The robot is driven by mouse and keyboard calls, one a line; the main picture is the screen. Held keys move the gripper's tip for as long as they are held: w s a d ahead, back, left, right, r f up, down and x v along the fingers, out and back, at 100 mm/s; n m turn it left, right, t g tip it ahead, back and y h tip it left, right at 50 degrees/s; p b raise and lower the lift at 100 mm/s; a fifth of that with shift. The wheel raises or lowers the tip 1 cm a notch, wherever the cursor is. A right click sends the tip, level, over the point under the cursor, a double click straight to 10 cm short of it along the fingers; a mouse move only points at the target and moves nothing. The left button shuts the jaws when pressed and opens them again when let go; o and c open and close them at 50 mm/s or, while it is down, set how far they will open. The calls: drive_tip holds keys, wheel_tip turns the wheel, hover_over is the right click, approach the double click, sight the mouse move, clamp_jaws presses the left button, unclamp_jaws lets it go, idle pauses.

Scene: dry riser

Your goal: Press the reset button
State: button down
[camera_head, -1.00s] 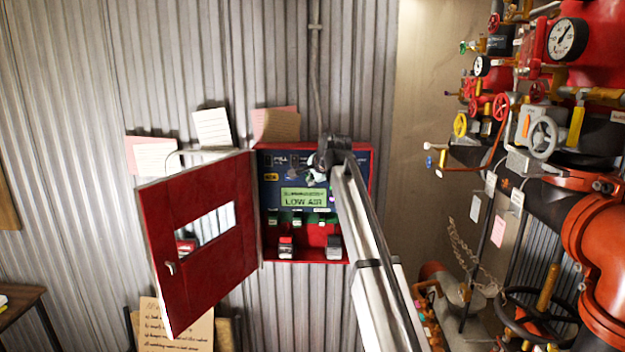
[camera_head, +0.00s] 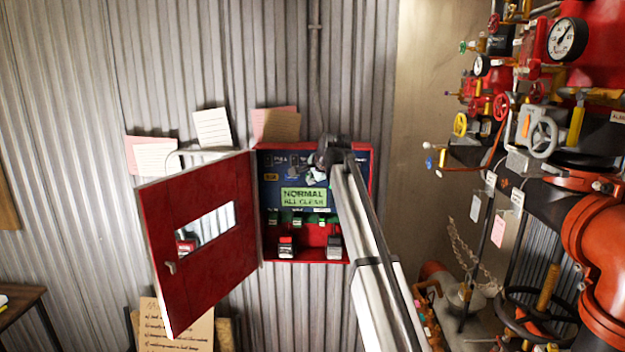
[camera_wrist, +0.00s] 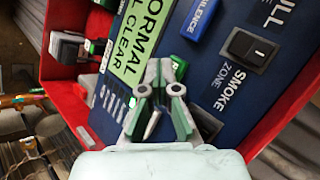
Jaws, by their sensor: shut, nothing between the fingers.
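The red control box (camera_head: 371,166) hangs on the corrugated wall with its red door (camera_head: 190,235) swung open to the left. Its blue panel carries a green display (camera_head: 303,197) reading "NORMAL ALL CLEAR"; the display also shows in the wrist view (camera_wrist: 135,45). No button labelled reset can be read; the gripper hides part of the panel.
A blue button marked "SILENCE" (camera_wrist: 202,18) and a black rocker switch marked "SMOKE ZONE" (camera_wrist: 249,46) are near the gripper. Red pipes (camera_head: 600,230), valves and a gauge (camera_head: 567,39) crowd the right side. Paper notes (camera_head: 212,128) stick up above the box.

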idle(0.6)
drive_tip(key=shift+s, duration=0.8)
drive_tip(key=s+p, duration=0.1)
drive_tip(key=s, duration=0.4)
drive_tip(key=shift+d+p, duration=0.2)
drive_tip(key=shift+p, duration=0.15)
idle(0.4)
